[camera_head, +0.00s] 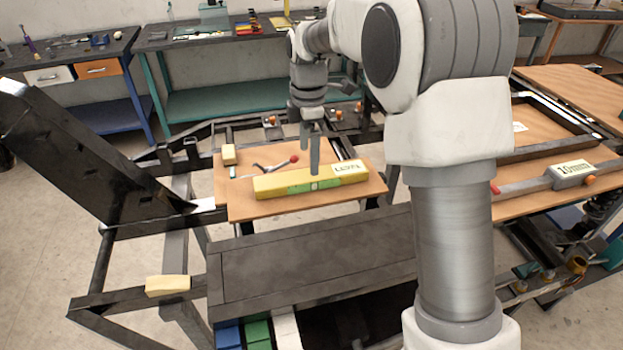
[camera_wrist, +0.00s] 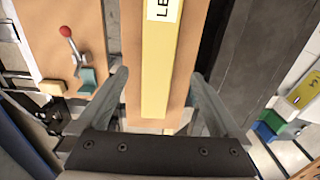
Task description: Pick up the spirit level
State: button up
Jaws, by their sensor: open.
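The spirit level (camera_head: 290,182) is a long yellow bar with a green middle and a white label. It lies flat on a wooden board (camera_head: 245,210) in the head view. In the wrist view the spirit level (camera_wrist: 158,70) runs lengthwise between my two fingers, its label at the top edge. My gripper (camera_head: 310,155) is directly over the level, pointing down. In the wrist view my gripper (camera_wrist: 160,85) is open, with one finger on each side of the level and a gap on both sides. I cannot tell how far the fingertips are above the board.
A red-knobbed lever tool (camera_head: 280,165) and a small yellowish block (camera_head: 228,154) lie behind the level on the board. A dark bench surface (camera_head: 310,255) is in front. A tilted dark panel (camera_head: 80,150) stands at left. A label reading 10mm (camera_head: 572,170) sits at right.

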aim_at(312, 179)
jog(key=shift+w+d+f, duration=0.1)
jog(key=shift+d+f, duration=0.05)
jog(key=shift+f, duration=1.35)
jog(key=shift+w+d+f, duration=0.1)
jog(key=shift+d+f, duration=0.05)
jog(key=shift+f, duration=1.35)
grip_shut()
